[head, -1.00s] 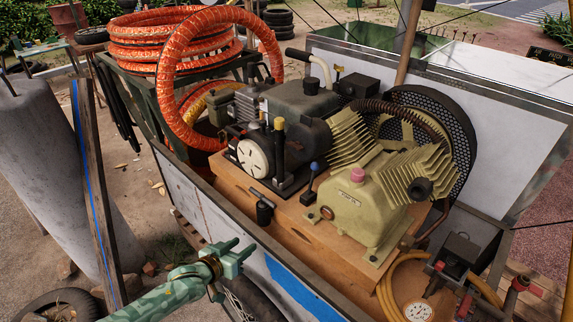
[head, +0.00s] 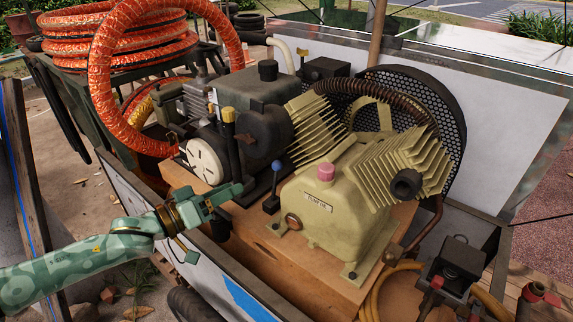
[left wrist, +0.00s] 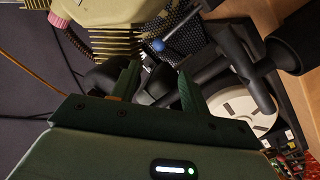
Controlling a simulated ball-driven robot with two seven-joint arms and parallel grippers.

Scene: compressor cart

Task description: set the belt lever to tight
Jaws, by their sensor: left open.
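A small lever with a blue knob (head: 277,166) stands between the engine and the cream compressor (head: 330,205). Its black shaft rises from a dark base on the wooden deck and looks nearly upright. The blue knob also shows in the left wrist view (left wrist: 158,45), beyond the fingertips. My left gripper (head: 234,192) is open and empty, just left of this lever and apart from it. Its two green fingers (left wrist: 158,84) show in the left wrist view. No marking for tight is readable. My right gripper is not in view.
A yellow-topped black lever (head: 229,128) stands close behind my gripper, beside the engine's white disc (head: 204,160). Orange hose (head: 110,75) arches at left. A perforated belt guard (head: 452,105) stands behind the compressor.

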